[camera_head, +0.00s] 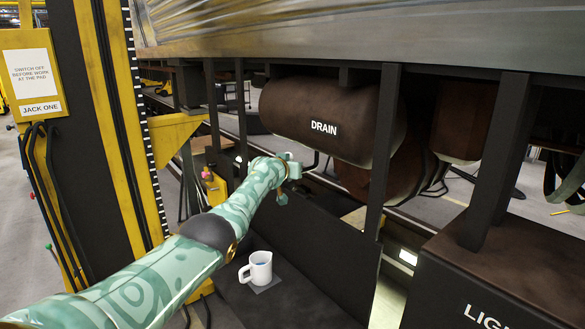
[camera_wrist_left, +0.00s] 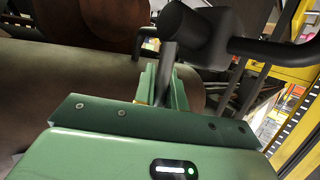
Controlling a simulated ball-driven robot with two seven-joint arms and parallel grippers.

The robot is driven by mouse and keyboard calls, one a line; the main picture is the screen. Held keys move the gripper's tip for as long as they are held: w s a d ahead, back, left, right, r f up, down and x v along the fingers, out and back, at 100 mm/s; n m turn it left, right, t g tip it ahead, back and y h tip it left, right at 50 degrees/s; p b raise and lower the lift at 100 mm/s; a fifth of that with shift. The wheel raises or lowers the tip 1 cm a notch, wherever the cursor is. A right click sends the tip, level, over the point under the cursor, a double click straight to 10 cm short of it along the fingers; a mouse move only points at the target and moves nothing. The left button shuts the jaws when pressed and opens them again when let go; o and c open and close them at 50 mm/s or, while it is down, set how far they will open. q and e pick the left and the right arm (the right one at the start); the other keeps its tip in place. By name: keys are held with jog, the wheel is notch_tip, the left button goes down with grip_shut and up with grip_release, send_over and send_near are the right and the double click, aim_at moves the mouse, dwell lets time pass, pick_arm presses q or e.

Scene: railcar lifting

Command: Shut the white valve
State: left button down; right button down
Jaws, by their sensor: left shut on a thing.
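In the left wrist view, my left gripper (camera_wrist_left: 164,92) is shut on a dark grey lever (camera_wrist_left: 166,62). The lever hangs from a black valve body (camera_wrist_left: 203,32) on a dark pipe. In the head view my left gripper (camera_head: 288,168) is at the end of my patterned green arm, just below and left of a brown tank marked DRAIN (camera_head: 310,112). There the lever is hidden or too small to tell. No white colour shows on the valve in either view. My right gripper is not in view.
A white mug (camera_head: 258,266) stands on a small grey mat on a dark ledge below my arm. A yellow jack column (camera_head: 128,120) stands at the left. Dark upright posts (camera_head: 384,140) of the railcar frame stand right of the gripper. A dark box (camera_head: 530,262) is at the lower right.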

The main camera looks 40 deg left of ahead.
pick_arm(q)
jog(key=shift+w+d, duration=0.1)
jog(key=shift+w, duration=0.05)
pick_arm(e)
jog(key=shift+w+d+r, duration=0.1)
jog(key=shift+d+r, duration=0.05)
pick_arm(q)
jog(key=shift+g, duration=0.3)
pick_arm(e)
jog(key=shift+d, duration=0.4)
pick_arm(q)
jog(key=c, duration=1.6)
grip_release()
jog(key=shift+w, duration=0.1)
jog(key=shift+o, duration=0.7)
jog(key=shift+w+f, duration=0.15)
jog(key=shift+w, duration=0.05)
jog(key=shift+s, duration=0.1)
